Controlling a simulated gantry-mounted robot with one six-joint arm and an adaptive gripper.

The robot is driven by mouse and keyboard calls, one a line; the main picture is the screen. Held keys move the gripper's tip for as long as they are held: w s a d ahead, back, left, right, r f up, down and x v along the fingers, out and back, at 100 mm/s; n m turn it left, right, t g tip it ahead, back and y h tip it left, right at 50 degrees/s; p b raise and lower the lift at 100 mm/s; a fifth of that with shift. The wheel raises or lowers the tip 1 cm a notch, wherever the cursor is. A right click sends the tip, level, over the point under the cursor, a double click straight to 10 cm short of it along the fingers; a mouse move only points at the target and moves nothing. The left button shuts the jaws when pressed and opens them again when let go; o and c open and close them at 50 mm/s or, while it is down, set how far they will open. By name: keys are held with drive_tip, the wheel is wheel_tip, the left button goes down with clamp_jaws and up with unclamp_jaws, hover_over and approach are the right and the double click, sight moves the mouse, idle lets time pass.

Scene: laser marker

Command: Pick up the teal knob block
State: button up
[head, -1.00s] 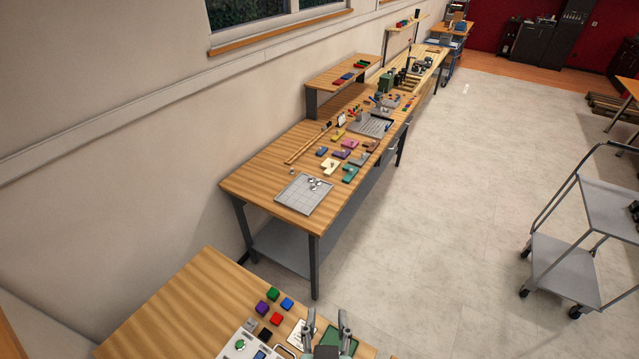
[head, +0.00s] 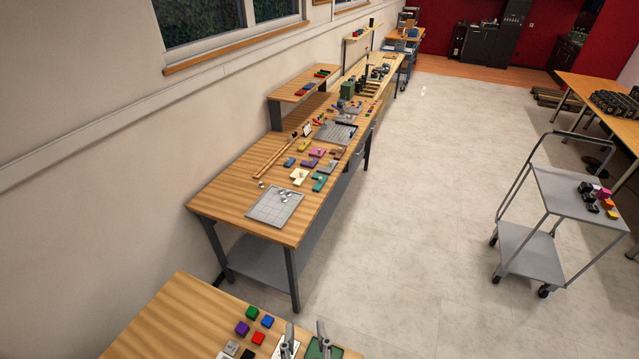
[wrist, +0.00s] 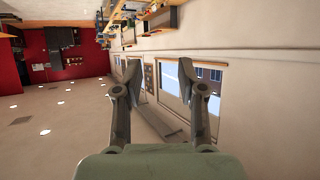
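A teal block (head: 320,182) lies near the right edge of the wooden workbench (head: 218,196), beside a cream block (head: 299,176). It is small in the head view, so its knob is hard to make out. My gripper (head: 306,330) shows at the bottom of the head view, far from the teal block and over the near table. In the wrist view my gripper (wrist: 160,72) is open, with its two fingers well apart and nothing between them. The wrist view shows walls, windows and floor, and I cannot make out the teal block in it.
A grey grid plate (head: 275,206) sits at the bench's near end. Several coloured blocks, including a purple one (head: 308,163), lie around the teal block. A near table (head: 170,315) holds small cubes. A grey cart (head: 570,195) stands right. The floor between is clear.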

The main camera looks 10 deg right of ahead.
idle(0.4)
drive_tip(key=o, duration=0.7)
